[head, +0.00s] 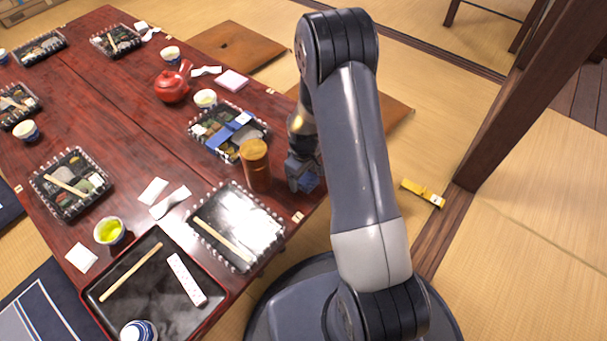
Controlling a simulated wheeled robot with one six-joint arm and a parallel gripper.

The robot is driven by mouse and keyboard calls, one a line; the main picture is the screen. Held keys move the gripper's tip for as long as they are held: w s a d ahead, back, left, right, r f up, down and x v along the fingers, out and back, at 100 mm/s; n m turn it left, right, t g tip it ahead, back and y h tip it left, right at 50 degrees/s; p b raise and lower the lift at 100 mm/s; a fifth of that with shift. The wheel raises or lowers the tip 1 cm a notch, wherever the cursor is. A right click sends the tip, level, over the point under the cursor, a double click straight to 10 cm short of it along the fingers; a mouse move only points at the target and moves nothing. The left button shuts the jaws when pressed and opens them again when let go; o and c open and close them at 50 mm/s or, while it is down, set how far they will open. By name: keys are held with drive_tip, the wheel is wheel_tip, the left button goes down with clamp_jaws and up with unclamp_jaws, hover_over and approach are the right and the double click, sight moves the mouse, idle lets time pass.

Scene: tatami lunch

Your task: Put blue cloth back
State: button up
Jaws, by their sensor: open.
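My gripper points down there and is open. The arm and gripper hide most of this patch, so I cannot tell whether the fingers touch it. Another flat blue piece (232,131) lies across the black bento box (262,127) to the upper left of my gripper. I cannot tell if that piece is cloth or a wrapper.
A wooden cylinder (255,165) stands just left of my gripper on the dark red table (130,137). A clear-lidded box (235,228) and a black tray (212,300) lie nearer. A red teapot (172,86) stands farther back. A yellow item (422,193) lies on the tatami at right.

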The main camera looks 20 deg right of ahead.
sight(304, 176)
wheel_tip(304, 176, up, 12)
drive_tip(key=p, duration=0.5)
drive_tip(key=shift+r, duration=0.15)
wheel_tip(304, 176, down, 13)
drive_tip(key=b, duration=0.5)
drive_tip(key=shift+b, duration=0.4)
wheel_tip(304, 176, up, 3)
drive_tip(key=shift+r+p, duration=0.15)
drive_tip(key=shift+p, duration=0.85)
drive_tip(key=shift+r, duration=0.6)
